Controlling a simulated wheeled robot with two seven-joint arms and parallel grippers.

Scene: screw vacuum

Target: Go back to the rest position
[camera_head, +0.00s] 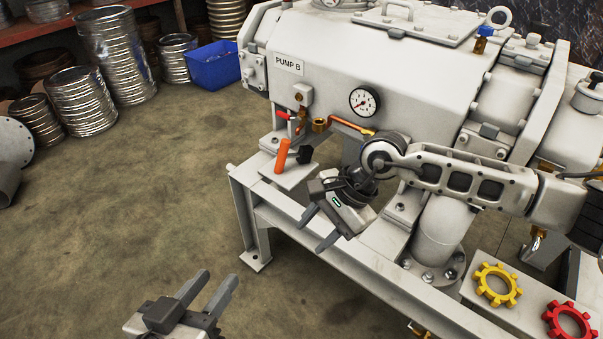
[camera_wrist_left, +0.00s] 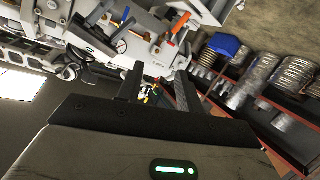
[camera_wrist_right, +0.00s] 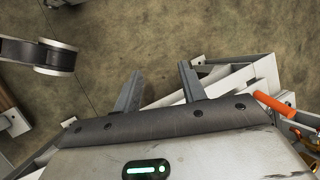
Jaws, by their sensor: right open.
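My right gripper (camera_head: 311,238) is open and empty in front of the pump (camera_head: 420,85), over the edge of its frame. In the right wrist view its two fingers (camera_wrist_right: 159,70) stand apart with only floor between the tips. My left gripper (camera_head: 220,277) is at the bottom of the head view, over open floor. Its fingers are apart, with nothing held; the left wrist view also shows the gap (camera_wrist_left: 158,73). Most of my left arm is out of the head view.
An orange-handled tool (camera_head: 282,155) stands on a small ledge at the frame. A gauge (camera_head: 364,101) and copper pipe (camera_head: 350,127) are near. A yellow gear (camera_head: 497,285) and red gear (camera_head: 567,322) lie on the right surface.

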